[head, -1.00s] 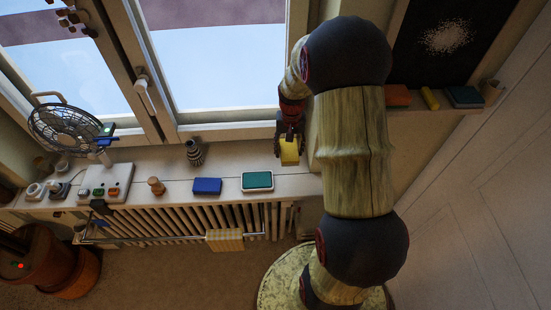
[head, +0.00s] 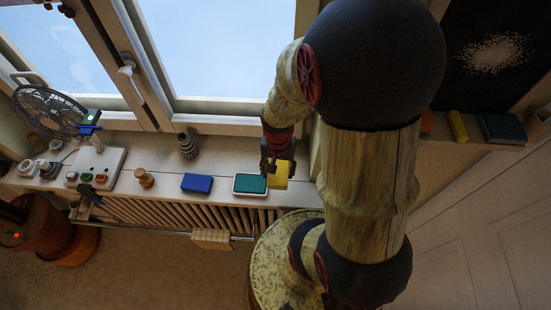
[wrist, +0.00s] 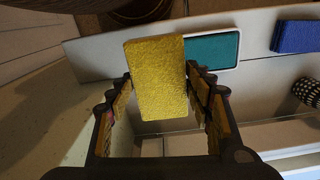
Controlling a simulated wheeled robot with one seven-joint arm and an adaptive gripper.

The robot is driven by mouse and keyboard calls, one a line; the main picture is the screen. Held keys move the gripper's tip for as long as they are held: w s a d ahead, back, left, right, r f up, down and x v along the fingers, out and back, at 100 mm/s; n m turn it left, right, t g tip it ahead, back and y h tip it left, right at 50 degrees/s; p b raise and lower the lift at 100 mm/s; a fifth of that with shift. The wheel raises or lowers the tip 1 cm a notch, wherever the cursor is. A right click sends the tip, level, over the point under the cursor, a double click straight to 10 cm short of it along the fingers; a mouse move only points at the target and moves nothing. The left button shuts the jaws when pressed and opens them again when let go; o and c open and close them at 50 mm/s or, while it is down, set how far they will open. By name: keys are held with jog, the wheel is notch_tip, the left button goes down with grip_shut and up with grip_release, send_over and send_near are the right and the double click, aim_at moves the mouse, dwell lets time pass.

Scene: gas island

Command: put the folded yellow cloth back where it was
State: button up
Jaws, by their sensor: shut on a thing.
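The folded yellow cloth (head: 280,175) is a thick, plain yellow block with a rough surface. My gripper (head: 270,160) is shut on it above the right part of the window sill. In the wrist view the cloth (wrist: 158,80) sits between the two fingers of my gripper (wrist: 160,78), its long side pointing away from the palm. Behind it lies a teal pad in a white tray (head: 250,194), partly covered by the cloth in the wrist view. I cannot tell whether the cloth touches the sill.
A yellow checked cloth (head: 211,238) hangs on the rail. A ledge at right holds a small yellow thing (head: 458,126) and a dark teal block (head: 502,128).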

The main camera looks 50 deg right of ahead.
jog(key=w+d+f+b, duration=0.1)
jog(key=w+d+f, duration=0.2)
jog(key=f, duration=0.1)
jog(key=w+d+f, duration=0.4)
jog(key=shift+w+d+b, duration=0.1)
jog(key=shift+w+b, duration=0.2)
jog(key=shift+b, duration=0.1)
jog(key=shift+w+d+f, duration=0.35)
jog(key=shift+f, duration=0.15)
jog(key=shift+f+b, duration=0.4)
jog(key=shift+f, duration=1.1)
jog(key=shift+c, duration=0.2)
jog(key=shift+f, duration=0.15)
jog(key=o, duration=1.6)
